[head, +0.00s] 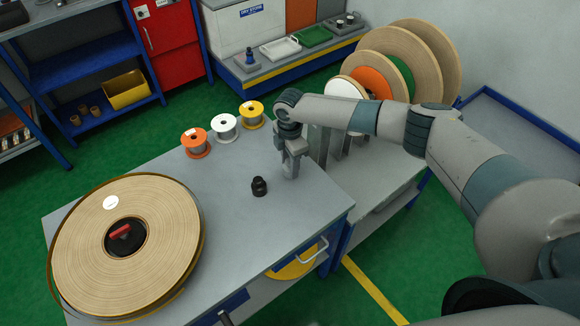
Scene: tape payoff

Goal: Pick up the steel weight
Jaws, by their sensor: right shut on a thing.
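My right gripper (290,165) points down over the right part of the grey table (225,240). It is shut on a small grey thing, which I take to be the steel weight; the fingers cover most of it and its outline blends with them. I cannot tell whether it touches the tabletop. My left gripper is not in view.
A small black knobbed piece (260,187) stands left of the gripper. A big tape reel (165,240) fills the table's left side. Orange (195,143), white (224,127) and yellow (252,114) spools line the back edge. Large reels (425,60) stand upright behind my right arm.

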